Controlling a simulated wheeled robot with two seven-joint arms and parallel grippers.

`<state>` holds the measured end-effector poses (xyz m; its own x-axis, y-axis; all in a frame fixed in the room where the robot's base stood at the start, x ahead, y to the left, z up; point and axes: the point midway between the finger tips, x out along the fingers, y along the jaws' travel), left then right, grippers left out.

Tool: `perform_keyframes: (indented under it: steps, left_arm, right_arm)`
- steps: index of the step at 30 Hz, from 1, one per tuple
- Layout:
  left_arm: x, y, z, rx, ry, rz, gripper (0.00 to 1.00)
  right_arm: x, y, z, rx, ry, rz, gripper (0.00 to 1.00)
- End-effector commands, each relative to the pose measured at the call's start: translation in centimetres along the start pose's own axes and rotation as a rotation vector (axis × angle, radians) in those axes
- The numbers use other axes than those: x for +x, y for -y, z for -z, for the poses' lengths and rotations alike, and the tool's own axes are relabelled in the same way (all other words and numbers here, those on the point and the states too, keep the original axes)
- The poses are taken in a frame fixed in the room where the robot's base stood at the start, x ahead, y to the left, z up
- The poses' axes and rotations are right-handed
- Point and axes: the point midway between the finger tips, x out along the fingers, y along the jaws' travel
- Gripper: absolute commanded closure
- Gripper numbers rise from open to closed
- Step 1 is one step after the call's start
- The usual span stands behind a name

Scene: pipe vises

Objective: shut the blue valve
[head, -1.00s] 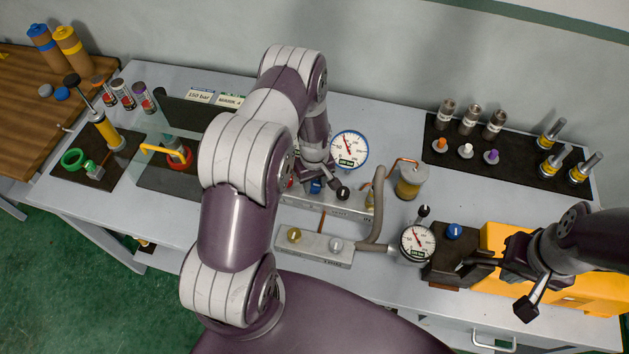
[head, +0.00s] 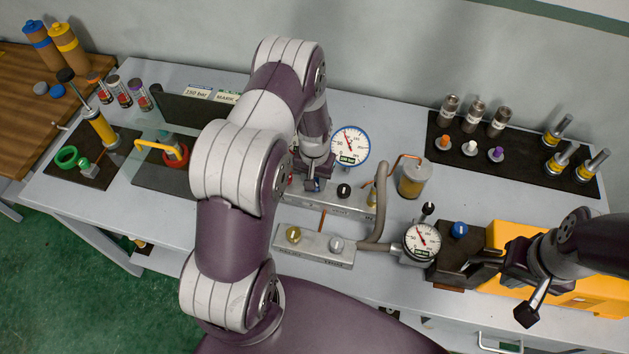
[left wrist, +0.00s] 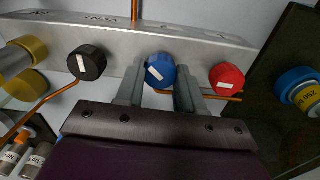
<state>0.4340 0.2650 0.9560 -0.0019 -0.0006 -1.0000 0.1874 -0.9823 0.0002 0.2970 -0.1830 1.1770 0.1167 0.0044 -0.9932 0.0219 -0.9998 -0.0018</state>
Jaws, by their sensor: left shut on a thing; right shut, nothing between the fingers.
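The blue valve knob (left wrist: 160,70) with a white line on its face sits on the grey manifold bar in the left wrist view, between a black knob (left wrist: 87,63) and a red knob (left wrist: 226,78). My left gripper (left wrist: 159,88) is shut on the blue knob, one finger on each side. The white line is slanted in that view. In the head view only a bit of the blue knob (head: 313,185) shows below my left gripper (head: 311,175). My right gripper (head: 474,266) is shut and empty, beside the dark block in front of the yellow case.
A gauge (head: 350,146) stands behind the manifold (head: 355,206). A second gauge (head: 422,241) and a bent hose (head: 381,200) lie to its right. Another blue knob (head: 460,230) sits on a dark block. A front block carries brass (head: 293,235) and silver knobs.

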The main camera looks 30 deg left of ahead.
Motion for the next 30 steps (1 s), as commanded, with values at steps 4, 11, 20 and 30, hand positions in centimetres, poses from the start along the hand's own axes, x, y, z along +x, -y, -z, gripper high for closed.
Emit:
perform_keyframes:
  steps: [4, 11, 20, 30]
  left_arm:
    - [0.1, 0.0, 0.1, 0.137, -0.004, 0.000, 0.93]
    - [0.0, 0.0, 0.1, 0.355, -0.003, 0.001, 0.93]
    - [-0.1, 0.1, 0.1, 0.611, -0.003, 0.001, 0.93]
    - [-0.1, 0.1, 0.2, 0.800, -0.005, 0.002, 0.93]
  right_arm:
    - [0.8, 0.0, -0.1, 0.000, 0.000, 0.000, 1.00]
    - [1.5, 0.0, -0.2, 0.000, 0.000, 0.000, 1.00]
    - [2.3, 0.0, -0.3, 0.000, 0.000, 0.000, 1.00]
    - [2.7, 0.0, -0.3, 0.000, 0.000, 0.000, 1.00]
